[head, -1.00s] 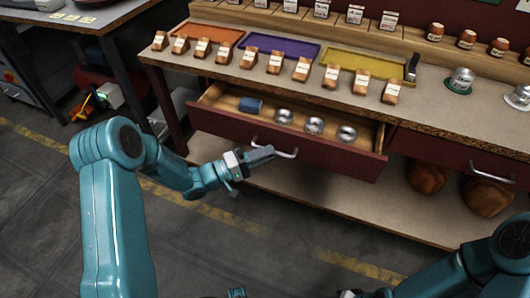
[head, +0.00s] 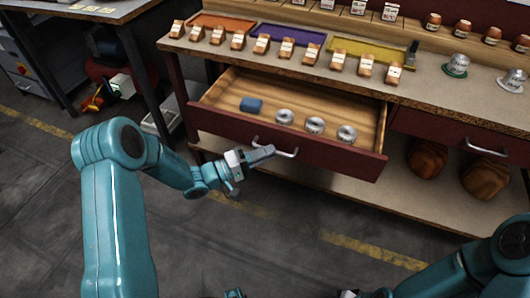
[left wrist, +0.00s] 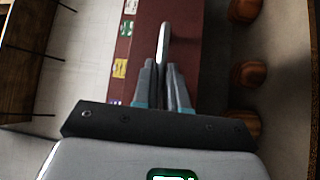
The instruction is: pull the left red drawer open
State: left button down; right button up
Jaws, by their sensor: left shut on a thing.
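The left red drawer (head: 330,155) stands well out from the bench in the head view, with its wooden inside showing. In it lie a blue block (head: 251,105) and three silver round pieces (head: 315,125). My left gripper (head: 262,152) is at the drawer's front and is shut on the silver bar handle (head: 285,152). In the left wrist view the fingers (left wrist: 168,80) close around the handle (left wrist: 164,40), against the dark red front (left wrist: 135,60).
A second closed drawer (head: 470,140) sits to the right. The benchtop carries small labelled blocks (head: 287,47) and an orange (head: 222,22), a purple (head: 290,37) and a yellow tray (head: 370,52). The floor before the drawer is clear.

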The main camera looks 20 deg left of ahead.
pick_arm(q)
jog(key=shift+w, duration=0.2)
jog(key=c, duration=1.2)
grip_release()
jog(key=shift+o, duration=0.2)
jog(key=shift+a, duration=0.1)
jog(key=v, duration=1.6)
jog(key=shift+p, duration=0.45)
jog(key=shift+a+f, duration=0.1)
